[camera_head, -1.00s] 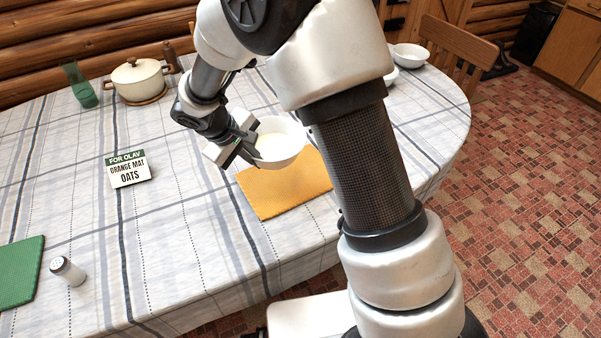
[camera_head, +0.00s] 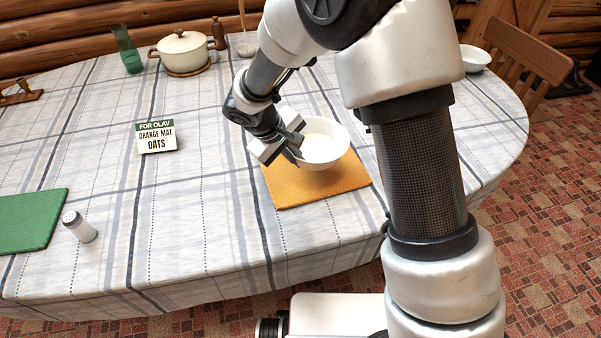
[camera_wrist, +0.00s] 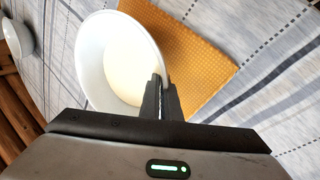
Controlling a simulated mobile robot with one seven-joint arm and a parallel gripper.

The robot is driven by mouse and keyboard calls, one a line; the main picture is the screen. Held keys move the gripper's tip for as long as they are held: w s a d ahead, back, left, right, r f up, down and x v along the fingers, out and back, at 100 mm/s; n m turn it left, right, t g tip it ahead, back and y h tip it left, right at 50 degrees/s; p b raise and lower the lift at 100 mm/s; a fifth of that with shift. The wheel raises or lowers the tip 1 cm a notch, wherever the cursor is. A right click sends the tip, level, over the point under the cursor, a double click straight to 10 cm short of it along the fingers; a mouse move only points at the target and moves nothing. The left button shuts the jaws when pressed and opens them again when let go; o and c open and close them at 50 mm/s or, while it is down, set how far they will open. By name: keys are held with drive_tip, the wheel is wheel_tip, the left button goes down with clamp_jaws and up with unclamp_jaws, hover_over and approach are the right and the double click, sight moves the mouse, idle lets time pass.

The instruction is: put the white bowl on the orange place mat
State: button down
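The white bowl (camera_head: 325,146), with pale contents inside, is over the far part of the orange place mat (camera_head: 318,190) in the head view. My gripper (camera_head: 297,141) is shut on the bowl's left rim. In the wrist view both fingers (camera_wrist: 161,98) pinch the rim of the bowl (camera_wrist: 90,62), and the orange mat (camera_wrist: 190,50) shows beside and beneath it. The bowl looks slightly tilted. I cannot tell whether its base touches the mat.
A card reading "FOR OLAV ORANGE MAT OATS" (camera_head: 156,137) stands left of the mat. A chair (camera_head: 520,62) stands at right.

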drive_tip(key=shift+f+b, duration=1.05)
drive_tip(key=shift+f, duration=0.9)
drive_tip(key=shift+f, duration=0.2)
drive_tip(key=c, duration=2)
unclamp_jaws()
drive_tip(key=shift+r, duration=0.1)
